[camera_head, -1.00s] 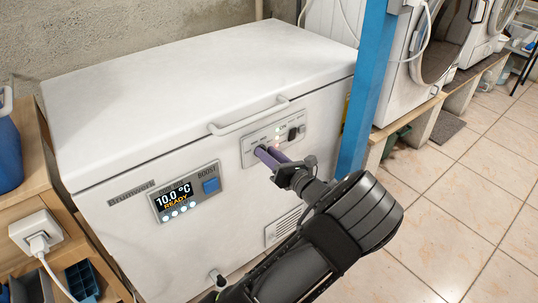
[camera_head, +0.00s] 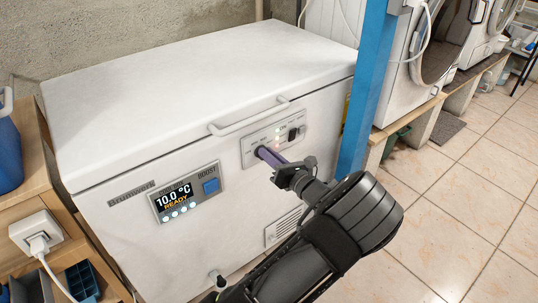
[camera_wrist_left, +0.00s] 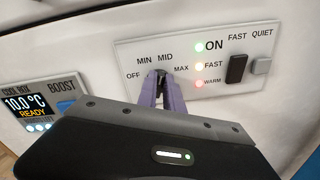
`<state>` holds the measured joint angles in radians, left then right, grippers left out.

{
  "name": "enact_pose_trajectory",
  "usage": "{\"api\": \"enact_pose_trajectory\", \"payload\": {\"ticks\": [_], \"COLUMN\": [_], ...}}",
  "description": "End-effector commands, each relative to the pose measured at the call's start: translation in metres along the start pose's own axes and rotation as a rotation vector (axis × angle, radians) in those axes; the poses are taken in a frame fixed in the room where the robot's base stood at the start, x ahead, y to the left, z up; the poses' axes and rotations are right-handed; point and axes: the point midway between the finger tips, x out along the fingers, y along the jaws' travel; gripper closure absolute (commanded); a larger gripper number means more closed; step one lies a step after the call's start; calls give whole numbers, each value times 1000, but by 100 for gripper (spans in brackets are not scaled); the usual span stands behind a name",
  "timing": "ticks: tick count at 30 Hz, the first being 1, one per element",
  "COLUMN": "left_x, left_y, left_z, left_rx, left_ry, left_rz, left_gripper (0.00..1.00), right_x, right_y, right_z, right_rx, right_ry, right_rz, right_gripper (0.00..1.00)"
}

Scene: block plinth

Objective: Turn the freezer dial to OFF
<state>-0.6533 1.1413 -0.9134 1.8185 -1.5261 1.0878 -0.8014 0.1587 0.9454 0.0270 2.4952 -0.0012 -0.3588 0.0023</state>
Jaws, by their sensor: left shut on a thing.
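The white chest freezer (camera_head: 190,90) has a grey control panel (camera_head: 284,134) on its front, right of centre. My left gripper (camera_head: 262,151) reaches this panel, and its purple fingers are shut on the dial. In the left wrist view the dark dial (camera_wrist_left: 161,73) shows between the fingertips (camera_wrist_left: 161,84), below MIN and MID. OFF is printed to its left and MAX to its right. The fingers hide most of the dial, so I cannot tell its exact setting. My right gripper is not in view.
A black rocker switch (camera_wrist_left: 236,69) and a grey button (camera_wrist_left: 262,66) sit right of the dial. A display reading 10.0 °C (camera_head: 174,196) and a blue BOOST button (camera_head: 211,186) are to the left. A blue post (camera_head: 364,90) stands close to the right.

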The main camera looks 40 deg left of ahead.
Motion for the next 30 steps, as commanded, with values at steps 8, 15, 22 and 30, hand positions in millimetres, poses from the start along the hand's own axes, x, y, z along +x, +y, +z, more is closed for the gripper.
{"api": "enact_pose_trajectory", "payload": {"ticks": [8, 15, 22, 30], "left_x": [0, 0, 0, 0], "left_y": [1, 3, 4, 6], "left_z": [0, 0, -1, -3], "left_rx": [-81, -241, -449, -705], "left_ry": [1, 1, 0, 1], "left_rz": [-1, -1, -1, -1], "left_gripper": [100, 100, 100, 100], "right_x": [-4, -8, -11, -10], "right_y": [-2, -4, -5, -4], "right_z": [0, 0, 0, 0], "right_rx": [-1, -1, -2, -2], "right_ry": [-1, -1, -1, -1], "right_rz": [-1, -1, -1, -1], "right_gripper": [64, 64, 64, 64]}}
